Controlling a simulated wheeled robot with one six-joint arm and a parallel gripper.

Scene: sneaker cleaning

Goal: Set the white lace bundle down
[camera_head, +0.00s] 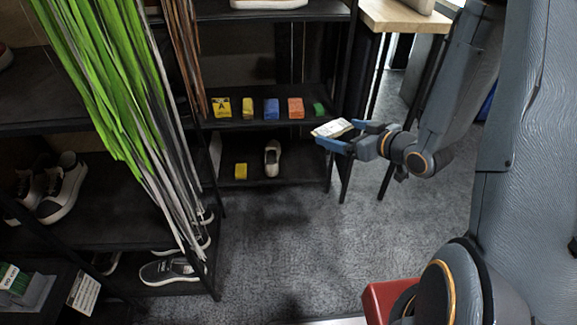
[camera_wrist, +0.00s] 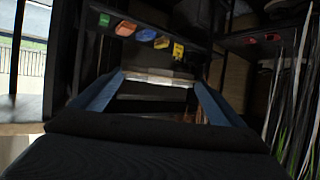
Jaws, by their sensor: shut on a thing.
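The white lace bundle (camera_head: 331,128) is held between the blue fingertips of my gripper (camera_head: 346,136), up in the air in front of the right end of the back shelf rack. In the wrist view the bundle (camera_wrist: 157,77) shows as a pale strip spanning the gap between the two fingers. My gripper is shut on it. The upper shelf (camera_head: 262,121) behind carries a row of coloured bundles: yellow (camera_head: 221,107), another yellow (camera_head: 247,108), blue (camera_head: 271,109), orange (camera_head: 295,108) and green (camera_head: 319,109).
A lower shelf (camera_head: 300,180) holds a yellow bundle (camera_head: 240,171) and a pale shoe (camera_head: 272,158). Green and grey laces (camera_head: 110,80) hang at the left before racks with sneakers (camera_head: 62,190). A wooden table (camera_head: 400,18) stands at the back right. The grey carpet (camera_head: 290,250) is open.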

